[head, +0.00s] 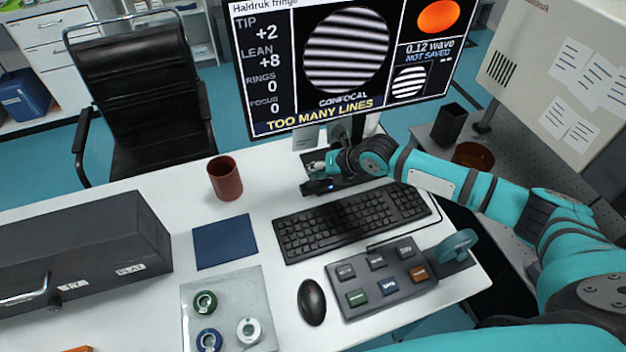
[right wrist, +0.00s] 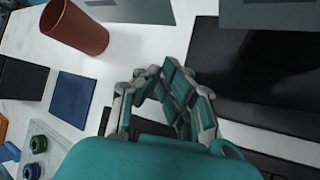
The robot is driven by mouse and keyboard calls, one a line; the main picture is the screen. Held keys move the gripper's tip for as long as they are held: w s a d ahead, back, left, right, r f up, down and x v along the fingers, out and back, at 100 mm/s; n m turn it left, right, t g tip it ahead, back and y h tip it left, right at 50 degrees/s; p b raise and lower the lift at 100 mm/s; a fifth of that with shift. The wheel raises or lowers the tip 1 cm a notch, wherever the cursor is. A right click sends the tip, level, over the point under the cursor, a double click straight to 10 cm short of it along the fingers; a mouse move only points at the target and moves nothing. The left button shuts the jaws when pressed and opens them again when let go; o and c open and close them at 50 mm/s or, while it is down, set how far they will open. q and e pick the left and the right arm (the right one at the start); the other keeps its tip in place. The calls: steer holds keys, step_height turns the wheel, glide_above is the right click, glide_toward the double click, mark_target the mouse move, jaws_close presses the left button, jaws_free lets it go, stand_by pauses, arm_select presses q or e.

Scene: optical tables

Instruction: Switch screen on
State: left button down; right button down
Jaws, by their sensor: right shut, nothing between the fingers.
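The screen (head: 345,60) is lit at the back of the white desk. It shows striped fringes, "TIP +2", "LEAN +8", "0.12 wave NOT SAVED" and "TOO MANY LINES". My right gripper (head: 316,178) is low in front of the screen, by its dark base (head: 352,180), behind the keyboard. A small blue light shows beside its fingers. In the right wrist view the gripper's fingers (right wrist: 160,98) are bent in together, with nothing held. A glossy dark surface (right wrist: 265,75) lies to their right. I cannot tell whether the fingertips touch anything. My left gripper is out of view.
A brown cup (head: 225,180) stands left of the gripper. A keyboard (head: 350,220), mouse (head: 311,301) and button box (head: 382,280) are in front. A blue mat (head: 225,242), a clear tray (head: 265,312) with knobs and a grey drawer unit (head: 80,240) are to the left.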

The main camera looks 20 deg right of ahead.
mark_target(316, 181)
steer(key=shift+r+p, duration=1.85)
steer(key=shift+r, duration=0.95)
steer(key=shift+f, duration=0.1)
steer(key=shift+s, duration=0.1)
